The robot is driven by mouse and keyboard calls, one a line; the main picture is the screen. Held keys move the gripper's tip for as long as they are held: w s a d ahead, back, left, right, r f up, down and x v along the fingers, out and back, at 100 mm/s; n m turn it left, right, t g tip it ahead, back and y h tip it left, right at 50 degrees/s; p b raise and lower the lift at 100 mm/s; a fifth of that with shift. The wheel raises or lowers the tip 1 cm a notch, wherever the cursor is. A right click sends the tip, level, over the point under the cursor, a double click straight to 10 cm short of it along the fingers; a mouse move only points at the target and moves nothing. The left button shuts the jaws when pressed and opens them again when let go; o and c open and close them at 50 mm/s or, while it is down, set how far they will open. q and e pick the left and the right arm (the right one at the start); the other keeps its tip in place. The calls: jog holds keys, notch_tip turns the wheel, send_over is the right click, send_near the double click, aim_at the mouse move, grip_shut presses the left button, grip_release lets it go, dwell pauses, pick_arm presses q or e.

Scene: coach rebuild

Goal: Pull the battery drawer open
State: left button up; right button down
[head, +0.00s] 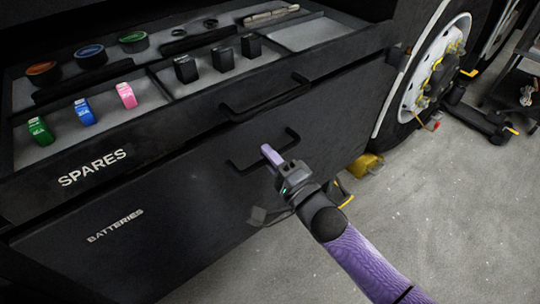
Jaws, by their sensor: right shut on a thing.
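The battery drawer (180,230) is the lower dark front lettered BATTERIES, and it looks shut. Its dark bar handle (243,166) is on the right part of the front. My right gripper (270,158) is at this handle, its purple-tipped fingers shut on the bar near its middle. The fingers and gripper body hide part of the handle. My left gripper is not in view.
The SPARES drawer (93,168) above stands open, with colored tags, round tins and black blocks in its tray; its handle (265,100) juts out above my right gripper. A wheel (432,70) stands at the right. Grey floor (440,215) is clear at the lower right.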

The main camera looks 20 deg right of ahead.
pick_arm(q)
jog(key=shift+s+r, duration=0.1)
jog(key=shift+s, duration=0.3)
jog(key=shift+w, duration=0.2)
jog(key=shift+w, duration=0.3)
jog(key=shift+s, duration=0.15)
pick_arm(e)
jog(key=shift+s, duration=0.1)
